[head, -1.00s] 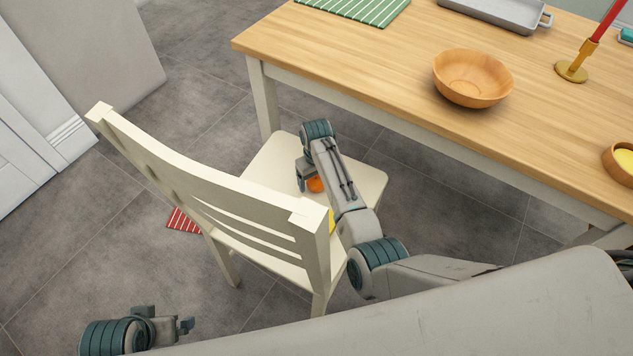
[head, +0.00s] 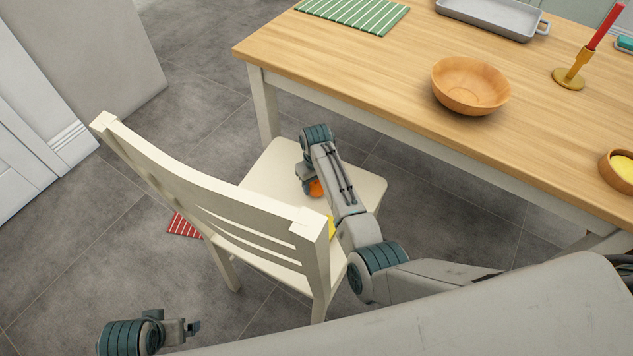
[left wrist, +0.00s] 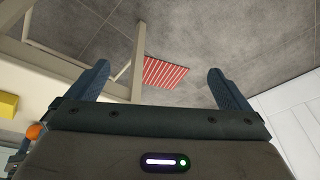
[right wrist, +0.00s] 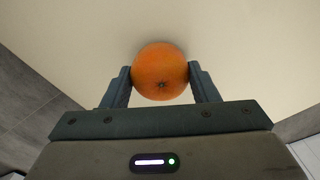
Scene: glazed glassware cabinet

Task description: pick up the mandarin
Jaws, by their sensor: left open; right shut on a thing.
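The mandarin (head: 316,188) is a small orange fruit at the cream chair's seat (head: 270,165). In the right wrist view the mandarin (right wrist: 160,71) sits between the two fingertips, with the pale seat behind it. My right gripper (head: 308,188) is shut on it; whether the fruit still touches the seat I cannot tell. My left gripper (head: 192,328) is open and empty, low at the left, away from the chair. In the left wrist view its fingers (left wrist: 160,85) are wide apart, and the mandarin (left wrist: 34,131) shows at the left edge.
The chair's slatted back (head: 200,190) stands between my two grippers. A yellow thing (head: 331,227) is partly hidden by my right arm. The wooden table (head: 390,80) stands behind, with a wooden bowl (head: 470,88). A red striped cloth (head: 184,225) lies on the floor.

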